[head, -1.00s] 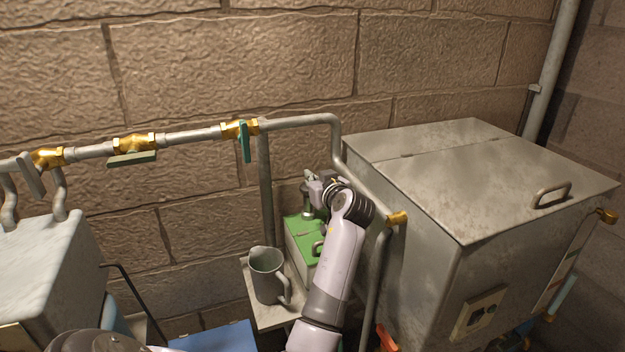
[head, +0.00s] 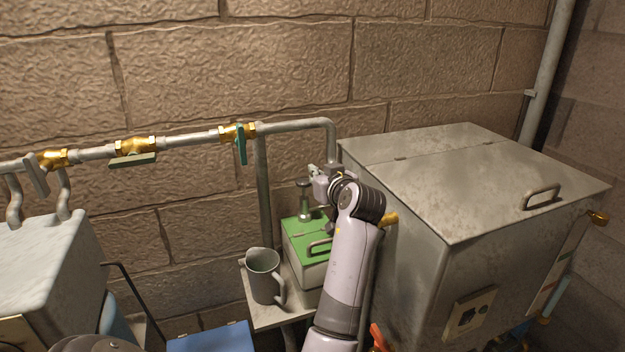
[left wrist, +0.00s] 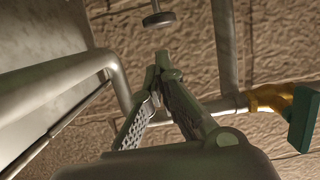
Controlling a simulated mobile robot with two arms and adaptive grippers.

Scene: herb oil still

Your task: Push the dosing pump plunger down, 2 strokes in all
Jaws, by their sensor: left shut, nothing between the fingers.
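My right gripper is not in view.
A grey metal jug (head: 263,276) stands left of the box on the shelf (head: 268,318). A pipe with brass valves (head: 238,133) runs behind, its green lever (head: 241,150) hanging down. A large metal cabinet (head: 440,195) closes off the right side.

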